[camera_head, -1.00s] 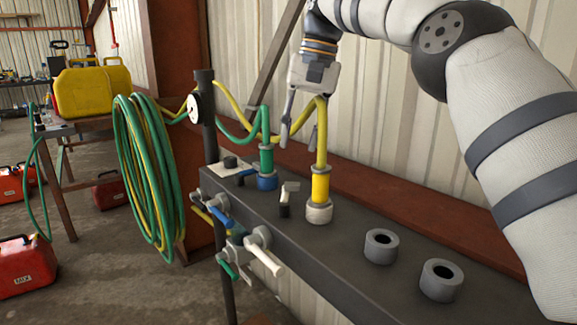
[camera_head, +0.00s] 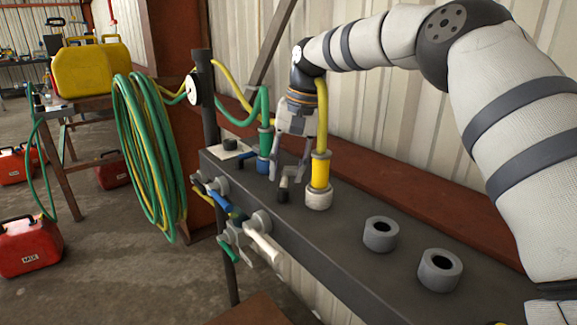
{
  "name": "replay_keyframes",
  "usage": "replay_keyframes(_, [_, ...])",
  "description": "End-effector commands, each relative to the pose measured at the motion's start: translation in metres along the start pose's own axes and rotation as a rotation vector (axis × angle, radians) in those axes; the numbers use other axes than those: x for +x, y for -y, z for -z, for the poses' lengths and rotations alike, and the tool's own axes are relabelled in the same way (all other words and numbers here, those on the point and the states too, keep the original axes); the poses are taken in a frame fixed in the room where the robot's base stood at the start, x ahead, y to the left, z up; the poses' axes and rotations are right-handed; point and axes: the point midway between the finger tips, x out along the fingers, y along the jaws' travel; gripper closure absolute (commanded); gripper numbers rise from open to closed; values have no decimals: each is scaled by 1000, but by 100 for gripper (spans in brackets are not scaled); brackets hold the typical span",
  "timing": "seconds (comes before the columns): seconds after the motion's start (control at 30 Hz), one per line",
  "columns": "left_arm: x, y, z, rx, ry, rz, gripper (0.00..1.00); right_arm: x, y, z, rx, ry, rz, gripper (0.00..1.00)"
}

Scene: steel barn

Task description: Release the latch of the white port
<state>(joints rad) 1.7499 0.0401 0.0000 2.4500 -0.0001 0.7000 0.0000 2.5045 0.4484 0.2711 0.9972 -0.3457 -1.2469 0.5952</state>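The white port (camera_head: 318,200) is a pale ring on top of the dark steel beam, with a yellow hose connector (camera_head: 320,174) upright in it. A small latch with a white lever and a black base (camera_head: 283,194) stands just left of the port. My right gripper (camera_head: 288,172) points down at this latch. Its two fingers are apart, one on each side of the lever, and partly cover it. I cannot tell whether they touch it. My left gripper is not in view.
A blue port (camera_head: 264,166) with a green connector and a blue lever (camera_head: 246,158) stands left on the dark beam (camera_head: 345,262). Two empty grey ports (camera_head: 440,272) are to the right. Valves with white, green and blue handles (camera_head: 262,246) hang at the front. Coiled hoses (camera_head: 150,150) hang left.

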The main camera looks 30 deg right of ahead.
Motion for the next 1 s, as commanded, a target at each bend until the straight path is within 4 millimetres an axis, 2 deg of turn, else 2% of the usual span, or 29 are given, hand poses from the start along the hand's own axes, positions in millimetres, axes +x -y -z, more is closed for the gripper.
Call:
replay_keyframes(0.13, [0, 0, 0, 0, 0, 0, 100, 0, 0, 0, 0, 0, 0, 67])
replay_keyframes(0.27, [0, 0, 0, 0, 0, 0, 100, 0, 0, 0, 0, 0, 0, 96])
replay_keyframes(0.3, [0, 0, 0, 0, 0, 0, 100, 0, 0, 0, 0, 0, 0, 100])
replay_keyframes(0.67, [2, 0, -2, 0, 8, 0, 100, 1, 1, 0, -29, 8, -1, 100])
replay_keyframes(1.0, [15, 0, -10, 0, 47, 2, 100, 5, 12, 1, -247, 52, -3, 100])
